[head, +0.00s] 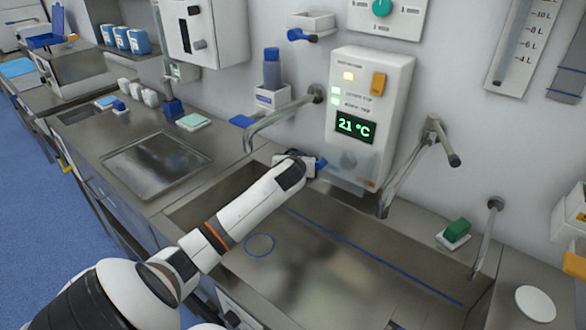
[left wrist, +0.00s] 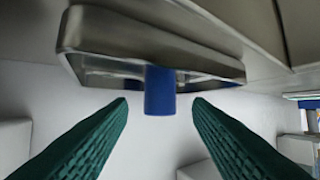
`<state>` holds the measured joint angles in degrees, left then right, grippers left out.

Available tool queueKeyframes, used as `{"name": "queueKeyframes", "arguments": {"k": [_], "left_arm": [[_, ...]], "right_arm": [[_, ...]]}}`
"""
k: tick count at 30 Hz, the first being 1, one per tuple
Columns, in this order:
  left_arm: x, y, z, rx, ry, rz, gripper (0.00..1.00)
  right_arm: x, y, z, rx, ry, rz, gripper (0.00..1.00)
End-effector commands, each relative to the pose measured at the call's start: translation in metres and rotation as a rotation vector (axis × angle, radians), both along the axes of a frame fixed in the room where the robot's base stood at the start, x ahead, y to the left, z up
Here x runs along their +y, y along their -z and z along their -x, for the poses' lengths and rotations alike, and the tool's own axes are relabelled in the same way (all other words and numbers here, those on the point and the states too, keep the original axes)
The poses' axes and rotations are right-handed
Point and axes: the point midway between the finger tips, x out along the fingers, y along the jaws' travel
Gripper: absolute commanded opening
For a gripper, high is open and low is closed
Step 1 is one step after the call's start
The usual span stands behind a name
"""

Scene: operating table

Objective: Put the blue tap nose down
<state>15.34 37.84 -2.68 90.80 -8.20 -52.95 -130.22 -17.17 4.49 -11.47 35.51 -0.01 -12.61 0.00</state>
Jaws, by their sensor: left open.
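In the left wrist view, the green-padded fingers of my left gripper (left wrist: 159,103) are open. A short blue cylinder (left wrist: 160,90), which looks like the blue tap nose, shows between the fingertips, against a metal bracket-like part (left wrist: 150,45). I cannot tell whether the fingers touch it. My right gripper is not in view.
A bent metal spout (head: 280,118) stands left of the panel (head: 368,110). More metal tap arms (head: 405,165) (head: 486,240) stand to the right. A blue-capped bottle (head: 271,70) sits in a wall holder. The steel sink (head: 330,250) below is mostly empty, with a blue ring (head: 260,234).

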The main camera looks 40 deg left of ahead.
Motion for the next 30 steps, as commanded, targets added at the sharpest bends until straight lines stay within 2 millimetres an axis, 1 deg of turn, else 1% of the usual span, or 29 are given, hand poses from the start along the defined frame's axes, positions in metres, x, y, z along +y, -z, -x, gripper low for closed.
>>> {"name": "queueKeyframes", "arguments": {"k": [1, 9, 15, 21, 30], "left_arm": [[-0.007, 0.003, 0.010, 0.005, 0.004, -0.004, 0.46], [-0.041, 0.003, 0.056, 0.004, 0.004, -0.002, 0.46], [-0.059, 0.002, 0.081, 0.004, 0.002, -0.002, 0.46], [-0.066, 0.002, 0.090, 0.002, 0.000, 0.000, 0.46], [-0.066, 0.002, 0.091, 0.002, -0.001, 0.000, 0.46]], "right_arm": [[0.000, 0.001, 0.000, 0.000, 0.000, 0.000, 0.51], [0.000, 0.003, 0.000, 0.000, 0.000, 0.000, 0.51], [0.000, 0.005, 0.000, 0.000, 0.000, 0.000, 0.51], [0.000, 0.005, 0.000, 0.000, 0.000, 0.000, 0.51], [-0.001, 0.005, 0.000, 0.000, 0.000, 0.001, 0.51]]}}
